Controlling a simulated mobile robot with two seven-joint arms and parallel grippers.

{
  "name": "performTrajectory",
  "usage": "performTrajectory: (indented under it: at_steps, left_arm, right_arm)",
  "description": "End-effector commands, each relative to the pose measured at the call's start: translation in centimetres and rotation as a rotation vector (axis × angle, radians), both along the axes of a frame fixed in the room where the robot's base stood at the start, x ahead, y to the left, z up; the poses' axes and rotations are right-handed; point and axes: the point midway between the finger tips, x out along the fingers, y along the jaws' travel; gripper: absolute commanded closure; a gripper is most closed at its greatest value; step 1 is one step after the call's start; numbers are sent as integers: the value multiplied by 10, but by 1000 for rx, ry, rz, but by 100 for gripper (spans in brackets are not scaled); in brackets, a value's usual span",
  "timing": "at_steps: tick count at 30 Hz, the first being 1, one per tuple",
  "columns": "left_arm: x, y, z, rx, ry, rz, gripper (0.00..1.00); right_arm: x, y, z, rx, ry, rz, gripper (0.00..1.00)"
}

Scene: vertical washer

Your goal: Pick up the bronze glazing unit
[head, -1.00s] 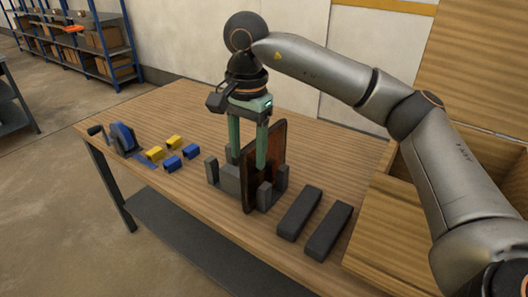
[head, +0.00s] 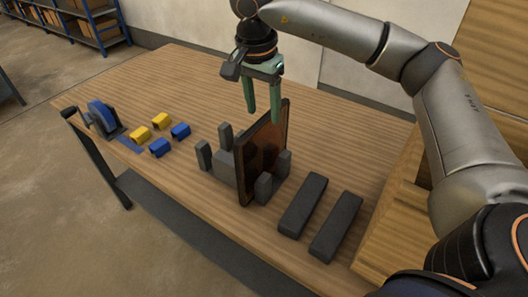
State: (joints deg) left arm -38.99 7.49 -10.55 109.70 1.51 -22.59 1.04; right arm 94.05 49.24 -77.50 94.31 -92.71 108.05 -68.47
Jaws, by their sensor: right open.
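The bronze glazing unit (head: 262,158) is a dark brown pane standing upright in a grey rack (head: 224,166) with several posts, on the wooden table. My right gripper (head: 262,115) has green fingers and is open and empty. It points down above and behind the pane, its right fingertip close to the pane's top edge in the picture. I cannot tell whether they touch. My left gripper is not in view.
Two dark grey bars (head: 303,205) lie right of the rack. Yellow blocks (head: 140,135) and blue blocks (head: 180,131) lie to its left, near a blue tape dispenser (head: 103,117). A wooden crate (head: 400,225) stands at the right. The table's back left is clear.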

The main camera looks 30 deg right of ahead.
Motion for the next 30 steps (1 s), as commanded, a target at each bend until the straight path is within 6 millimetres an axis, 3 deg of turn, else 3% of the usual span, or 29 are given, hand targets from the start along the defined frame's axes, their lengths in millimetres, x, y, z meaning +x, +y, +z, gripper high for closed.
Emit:
performTrajectory:
  at_steps: [8, 17, 26, 30]
  left_arm:
    - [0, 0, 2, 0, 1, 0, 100]
    - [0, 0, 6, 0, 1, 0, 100]
    - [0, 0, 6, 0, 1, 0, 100]
    - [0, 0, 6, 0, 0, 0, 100]
  right_arm:
    - [3, -3, -24, 0, 0, 0, 40]
    - [9, -10, -65, 1, 1, 0, 40]
    - [10, -10, -69, 1, -2, 0, 40]
    - [10, -10, -69, 1, -2, 0, 56]
